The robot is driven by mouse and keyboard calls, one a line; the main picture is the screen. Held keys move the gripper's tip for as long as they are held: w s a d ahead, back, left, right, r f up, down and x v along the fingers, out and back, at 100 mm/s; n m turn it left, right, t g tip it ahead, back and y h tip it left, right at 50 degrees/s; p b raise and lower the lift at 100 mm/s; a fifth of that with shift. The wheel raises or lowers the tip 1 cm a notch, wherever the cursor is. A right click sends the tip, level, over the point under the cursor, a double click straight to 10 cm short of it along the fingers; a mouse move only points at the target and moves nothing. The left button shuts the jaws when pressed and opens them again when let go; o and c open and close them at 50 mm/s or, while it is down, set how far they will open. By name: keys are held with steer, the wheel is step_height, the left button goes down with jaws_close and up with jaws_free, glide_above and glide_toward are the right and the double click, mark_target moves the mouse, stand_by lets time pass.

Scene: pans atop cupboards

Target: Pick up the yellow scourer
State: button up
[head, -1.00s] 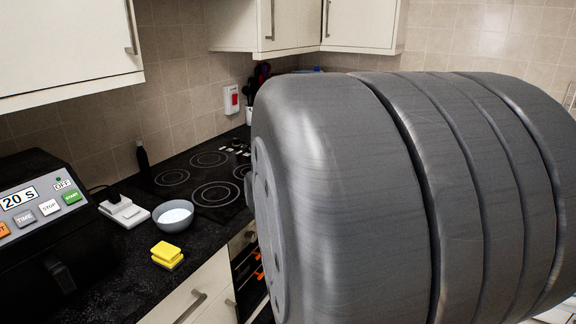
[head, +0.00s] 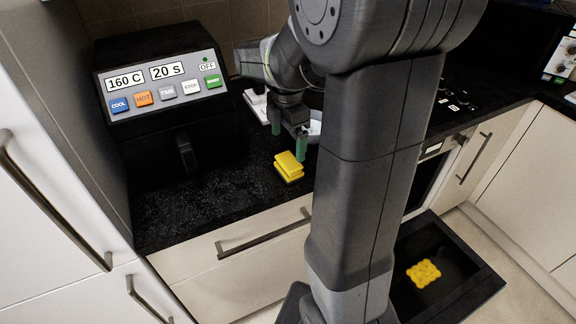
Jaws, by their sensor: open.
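The yellow scourer (head: 289,167) lies on the black speckled countertop (head: 225,195), near its front edge. It looks like two stacked yellow layers. My gripper (head: 289,139) has green fingertips and points downward. It is open and empty, just behind and above the scourer. The fingers look apart from the scourer, though the exact height gap is hard to tell. My arm hides part of the counter to the right.
A black air fryer (head: 180,130) with a button panel stands left of the scourer. A pale bowl (head: 315,124) and a white scale-like item (head: 257,106) are behind my gripper. A black open tray (head: 455,280) with a yellow wavy item (head: 424,273) is low at right.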

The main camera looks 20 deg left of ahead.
mark_target(289, 160)
steer(key=f, duration=0.7)
steer(key=shift+s+d+f, duration=0.1)
steer(key=shift+d, duration=0.1)
steer(key=c, duration=1.1)
